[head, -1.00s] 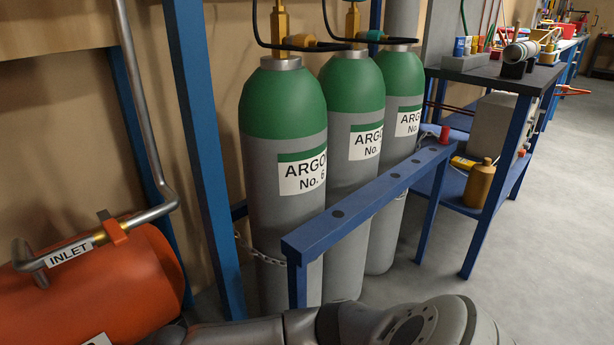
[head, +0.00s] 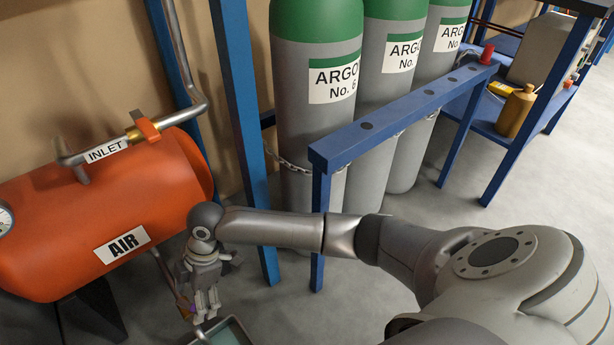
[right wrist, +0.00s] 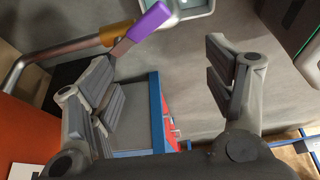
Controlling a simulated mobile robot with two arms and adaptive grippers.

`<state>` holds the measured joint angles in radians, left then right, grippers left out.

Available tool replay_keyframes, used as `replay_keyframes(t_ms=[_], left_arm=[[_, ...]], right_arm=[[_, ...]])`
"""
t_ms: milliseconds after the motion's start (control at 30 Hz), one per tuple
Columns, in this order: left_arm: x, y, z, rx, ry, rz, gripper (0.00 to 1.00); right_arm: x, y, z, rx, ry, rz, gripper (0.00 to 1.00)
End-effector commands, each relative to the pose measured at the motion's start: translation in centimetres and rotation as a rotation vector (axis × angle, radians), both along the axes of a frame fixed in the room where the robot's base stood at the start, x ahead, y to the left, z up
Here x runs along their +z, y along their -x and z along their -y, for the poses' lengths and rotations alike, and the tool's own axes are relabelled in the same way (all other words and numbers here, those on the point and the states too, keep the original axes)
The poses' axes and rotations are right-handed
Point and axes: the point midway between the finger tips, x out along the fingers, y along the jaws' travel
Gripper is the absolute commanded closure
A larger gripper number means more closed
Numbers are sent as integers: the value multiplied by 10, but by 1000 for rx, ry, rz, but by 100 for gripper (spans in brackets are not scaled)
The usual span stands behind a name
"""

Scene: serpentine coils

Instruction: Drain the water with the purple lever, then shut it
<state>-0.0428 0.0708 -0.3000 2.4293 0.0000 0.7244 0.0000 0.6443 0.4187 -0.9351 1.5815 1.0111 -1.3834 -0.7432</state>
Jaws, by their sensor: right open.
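The purple lever (right wrist: 150,20) sits on a brass valve (right wrist: 116,33) at the end of a steel drain pipe (right wrist: 60,52) in the right wrist view. In the head view only a small purple bit of it shows beside my right gripper (head: 205,303), which hides most of it. My right gripper (right wrist: 163,62) is open and empty. The lever lies just beyond its left finger in the wrist view, slanting across toward the gap, and no grip on it shows. A pale green-rimmed basin (head: 240,325) is below, partly cut off. My left gripper is out of view.
The orange air tank (head: 100,215) with its inlet pipe (head: 190,105) is at left. A blue post (head: 243,150) and blue rail (head: 400,118) with argon cylinders (head: 315,110) stand behind my right arm. Grey floor is open at right.

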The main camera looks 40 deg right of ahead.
Motion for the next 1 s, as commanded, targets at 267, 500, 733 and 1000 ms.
replay_keyframes(t_ms=[267,500,733,1000], left_arm=[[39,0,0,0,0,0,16],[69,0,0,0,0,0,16],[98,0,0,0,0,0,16],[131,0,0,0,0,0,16]], right_arm=[[42,8,8,-55,-21,-8,25],[48,20,1,-218,-58,-15,25],[53,33,3,-388,-80,-31,25],[58,53,17,-605,-88,-54,25]])
